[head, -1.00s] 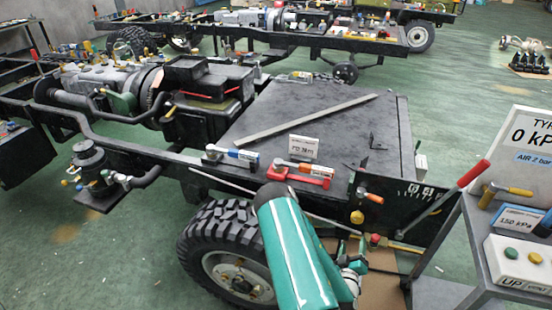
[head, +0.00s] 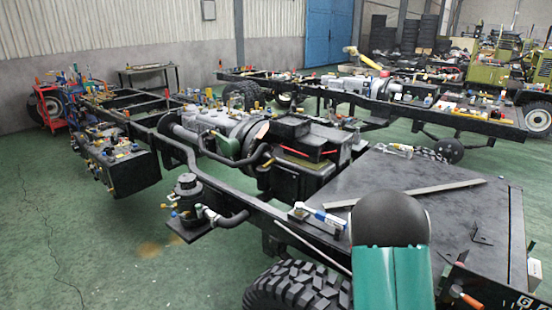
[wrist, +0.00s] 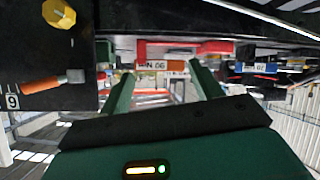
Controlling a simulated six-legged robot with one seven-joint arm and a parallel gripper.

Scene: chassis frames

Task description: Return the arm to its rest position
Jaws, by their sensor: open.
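My gripper (wrist: 161,74) shows in the wrist view with its two green fingers apart. I see nothing held between them. In the head view my teal arm link with a black rounded joint rises at the bottom, right of centre, in front of the chassis frame (head: 225,200). My gripper is out of the head view.
A dark flat deck (head: 400,180) with a long grey bar (head: 430,190) lies behind my arm. A blue-and-white tool (head: 322,217) lies on the frame rail. A tyre (head: 295,288) is below. Green floor (head: 120,260) is clear at the left.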

